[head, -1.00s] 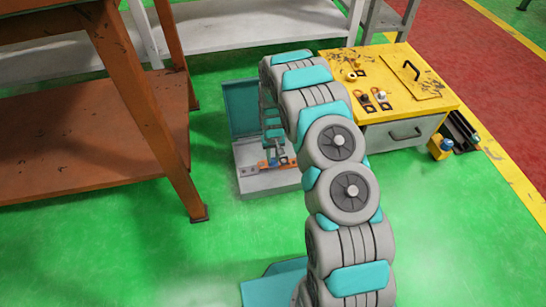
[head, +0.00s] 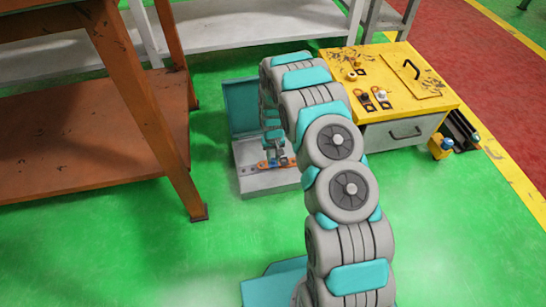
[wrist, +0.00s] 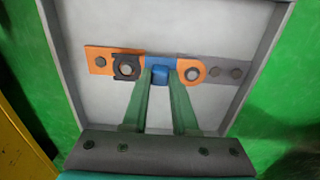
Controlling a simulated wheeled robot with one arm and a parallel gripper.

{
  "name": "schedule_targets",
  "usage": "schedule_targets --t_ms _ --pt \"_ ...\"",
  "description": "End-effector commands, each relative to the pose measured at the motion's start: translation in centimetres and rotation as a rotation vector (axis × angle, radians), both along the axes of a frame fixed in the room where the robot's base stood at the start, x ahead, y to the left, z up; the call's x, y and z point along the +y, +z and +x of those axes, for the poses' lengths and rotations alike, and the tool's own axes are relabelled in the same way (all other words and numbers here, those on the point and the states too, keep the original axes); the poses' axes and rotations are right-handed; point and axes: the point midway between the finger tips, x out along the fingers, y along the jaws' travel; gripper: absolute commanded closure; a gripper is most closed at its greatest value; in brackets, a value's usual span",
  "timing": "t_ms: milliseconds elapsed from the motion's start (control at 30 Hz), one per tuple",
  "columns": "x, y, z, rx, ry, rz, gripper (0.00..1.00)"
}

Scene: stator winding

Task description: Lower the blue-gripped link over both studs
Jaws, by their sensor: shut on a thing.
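The blue-gripped link (wrist: 158,63) lies across the middle of the wrist view, with a blue middle and an orange eye at its right end. My gripper (wrist: 161,74) is shut on its blue block. A round stud (wrist: 192,74) shows inside the right orange eye. A second stud (wrist: 127,69) shows inside a dark ring at the left. An orange bar (wrist: 97,60) extends left of that ring. Whether the link is fully seated is unclear. In the head view my gripper (head: 275,151) is low over the grey base, and the link is small there.
The pale tray (wrist: 100,98) has a raised rim around the parts. A grey bar with bolts (wrist: 226,72) lies right of the link. A teal panel (head: 241,105) stands behind the base. A yellow-topped cabinet (head: 405,105) is at right and an orange rack (head: 160,120) at left.

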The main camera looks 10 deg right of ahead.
Motion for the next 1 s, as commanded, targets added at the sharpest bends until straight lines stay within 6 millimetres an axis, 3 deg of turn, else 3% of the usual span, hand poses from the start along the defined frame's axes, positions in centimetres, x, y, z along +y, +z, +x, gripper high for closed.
schedule_targets --t_ms 1000 --pt "0.01 -0.78 0.02 0.0 0.0 0.0 1.0"
